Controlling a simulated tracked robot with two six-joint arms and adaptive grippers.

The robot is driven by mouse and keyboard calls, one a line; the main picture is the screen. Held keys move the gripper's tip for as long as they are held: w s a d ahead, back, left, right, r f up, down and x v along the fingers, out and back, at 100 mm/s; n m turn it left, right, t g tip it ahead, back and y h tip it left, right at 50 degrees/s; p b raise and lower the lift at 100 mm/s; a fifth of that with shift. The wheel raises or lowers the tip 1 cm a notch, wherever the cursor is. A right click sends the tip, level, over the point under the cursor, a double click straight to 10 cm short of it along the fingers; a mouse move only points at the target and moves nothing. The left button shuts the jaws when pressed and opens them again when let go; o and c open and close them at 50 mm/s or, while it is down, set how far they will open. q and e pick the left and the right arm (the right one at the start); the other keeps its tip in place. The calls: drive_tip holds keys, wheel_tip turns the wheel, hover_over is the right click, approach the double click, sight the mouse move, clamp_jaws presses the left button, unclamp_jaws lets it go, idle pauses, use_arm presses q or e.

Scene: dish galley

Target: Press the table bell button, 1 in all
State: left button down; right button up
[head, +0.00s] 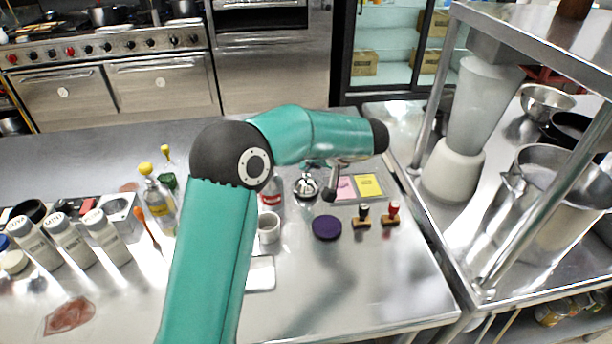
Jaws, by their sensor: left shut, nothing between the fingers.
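A silver domed table bell (305,188) stands on the steel counter near the middle of the head view, just below my teal left arm. The arm hides what is above it, and I cannot clearly make out the bell's button. My left gripper (329,194) points down just right of the bell, partly covered by my arm's wrist. Its fingers are shut and empty. I cannot tell whether they touch the bell. My right gripper is not in view.
Right of the bell lie pink and yellow note pads (369,186). In front are a purple disc (326,228), two stamps (391,214) and a white cup (269,228). Bottles (158,205) and shakers (106,236) stand left. A shelf rack (440,110) borders the counter at right.

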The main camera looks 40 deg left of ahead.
sight(308, 175)
use_arm(q)
drive_tip(key=shift+f+b, duration=0.65)
drive_tip(key=shift+b, duration=0.05)
idle(1.0)
drive_tip(key=shift+r, duration=0.1)
drive_tip(key=shift+r+p, duration=0.35)
drive_tip(key=shift+r, duration=0.5)
drive_tip(key=shift+r+p, duration=1.4)
drive_tip(key=shift+r, duration=1.1)
